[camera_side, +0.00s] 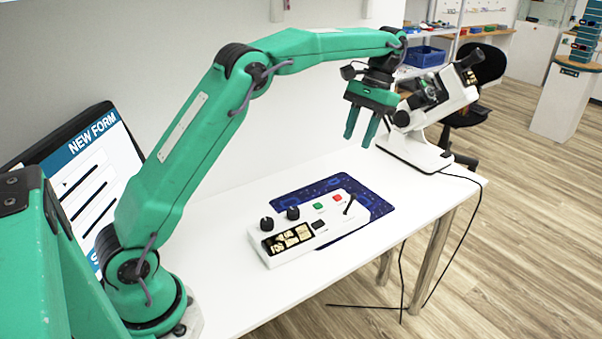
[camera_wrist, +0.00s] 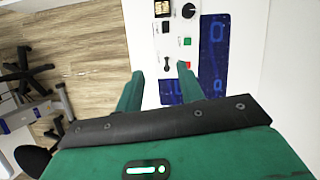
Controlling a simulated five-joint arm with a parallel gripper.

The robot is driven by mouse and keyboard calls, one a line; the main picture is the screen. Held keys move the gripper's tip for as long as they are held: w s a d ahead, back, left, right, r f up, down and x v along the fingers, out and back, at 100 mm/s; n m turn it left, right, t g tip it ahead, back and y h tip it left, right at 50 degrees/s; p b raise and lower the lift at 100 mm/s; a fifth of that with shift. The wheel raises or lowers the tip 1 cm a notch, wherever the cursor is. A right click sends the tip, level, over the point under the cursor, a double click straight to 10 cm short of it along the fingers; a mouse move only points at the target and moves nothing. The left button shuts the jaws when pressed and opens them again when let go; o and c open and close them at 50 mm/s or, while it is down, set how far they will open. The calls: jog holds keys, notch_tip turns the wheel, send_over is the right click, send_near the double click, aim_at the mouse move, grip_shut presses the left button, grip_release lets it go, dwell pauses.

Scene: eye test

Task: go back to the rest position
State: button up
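My gripper (camera_side: 359,138) is raised above the table at the end of my outstretched green arm. Its two green fingers point down, are spread apart and have nothing between them. In the wrist view my gripper (camera_wrist: 160,70) also shows its fingers apart and empty, with the white control box (camera_wrist: 151,45) below and beyond them. The white control box (camera_side: 334,213) lies on the table to the left of and below my gripper, apart from it. It carries dark knobs, a green button, a red button, a black lever and a panel of gold labels.
The box lies partly on a blue mat (camera_side: 379,206) on the white table (camera_side: 228,285). A white microscope-like instrument (camera_side: 415,150) stands close on the right. A screen reading "NEW FORM" (camera_side: 98,165) is at the left. A black chair (camera_side: 480,66) stands behind. The table's near left is clear.

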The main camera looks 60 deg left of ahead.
jog(key=s+d+r+t, duration=0.1)
jog(key=s+r+t, duration=0.2)
jog(key=s, duration=0.5)
jog(key=s+d+r+t, duration=0.1)
jog(key=s+r+t, duration=0.1)
jog(key=s+r, duration=0.35)
jog(key=s+f+t, duration=0.2)
jog(key=s+f, duration=0.2)
jog(key=s, duration=0.3)
jog(key=s+f+m+t, duration=0.1)
jog(key=s+f, duration=0.3)
jog(key=s, duration=0.4)
jog(key=shift+d+f+t, duration=0.15)
jog(key=shift+f+t, duration=0.15)
jog(key=shift+t, duration=0.5)
